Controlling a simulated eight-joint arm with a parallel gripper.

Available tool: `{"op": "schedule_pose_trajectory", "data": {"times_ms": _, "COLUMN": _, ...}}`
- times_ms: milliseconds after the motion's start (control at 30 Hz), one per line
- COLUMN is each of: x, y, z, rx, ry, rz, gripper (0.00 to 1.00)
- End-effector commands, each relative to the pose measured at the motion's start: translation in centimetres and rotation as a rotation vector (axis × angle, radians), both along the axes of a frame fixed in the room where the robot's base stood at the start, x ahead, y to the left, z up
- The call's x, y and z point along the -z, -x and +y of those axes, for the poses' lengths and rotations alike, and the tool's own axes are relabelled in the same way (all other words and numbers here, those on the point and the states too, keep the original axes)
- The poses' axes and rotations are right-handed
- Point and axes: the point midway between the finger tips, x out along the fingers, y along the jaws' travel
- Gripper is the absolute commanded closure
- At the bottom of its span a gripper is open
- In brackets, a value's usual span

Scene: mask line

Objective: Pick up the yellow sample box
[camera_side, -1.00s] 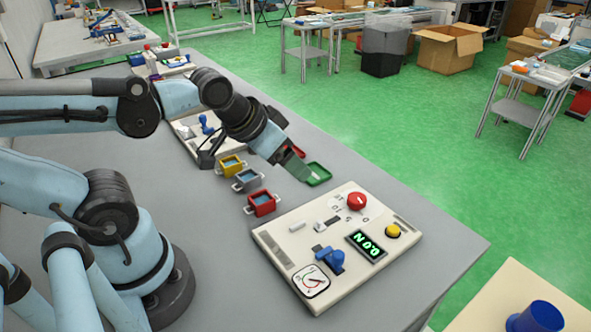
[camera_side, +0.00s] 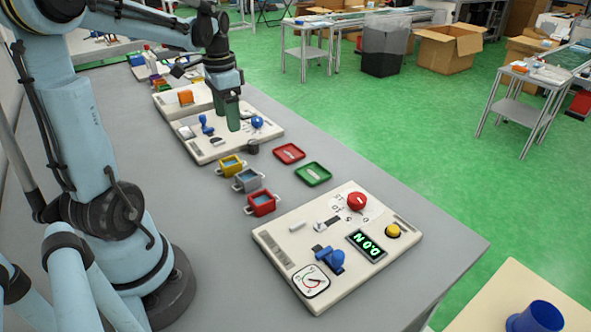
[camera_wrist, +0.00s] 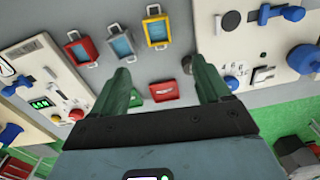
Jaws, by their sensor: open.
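The yellow sample box (camera_side: 231,165) sits on the grey table at the far end of a row of three small boxes with side handles. It also shows upright in the picture in the wrist view (camera_wrist: 157,31), top middle, apart from the fingers. The grey box (camera_side: 248,180) and the red box (camera_side: 262,203) stand beside it. My gripper (camera_side: 230,122) is open and empty, above the far white panel, beyond the yellow box. In the wrist view its two green fingers (camera_wrist: 166,82) are spread apart.
A red tray (camera_side: 289,154) and a green tray (camera_side: 313,174) lie right of the boxes. The near control panel (camera_side: 290,232) and the far panel (camera_side: 205,153) carry raised knobs and levers. A dark round piece (camera_side: 252,146) stands near the yellow box.

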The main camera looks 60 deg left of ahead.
Motion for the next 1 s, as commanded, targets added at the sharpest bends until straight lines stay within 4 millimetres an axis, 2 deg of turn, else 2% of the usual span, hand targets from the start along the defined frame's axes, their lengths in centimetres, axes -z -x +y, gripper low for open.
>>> {"op": "schedule_pose_trajectory", "data": {"times_ms": 167, "x": 0.8, "y": 0.4, "z": 0.9, "rx": 0.004, "ry": 0.015, "rz": 0.018, "gripper": 0.23}}
{"op": "schedule_pose_trajectory", "data": {"times_ms": 500, "x": 5.5, "y": 0.3, "z": 0.8, "rx": 0.004, "ry": 0.014, "rz": 0.016, "gripper": 0.23}}
{"op": "schedule_pose_trajectory", "data": {"times_ms": 867, "x": 7.7, "y": 0.4, "z": 0.6, "rx": 0.004, "ry": 0.013, "rz": 0.016, "gripper": 0.23}}
{"op": "schedule_pose_trajectory", "data": {"times_ms": 1000, "x": 9.3, "y": 0.5, "z": 0.2, "rx": 0.004, "ry": 0.013, "rz": 0.016, "gripper": 0.23}}
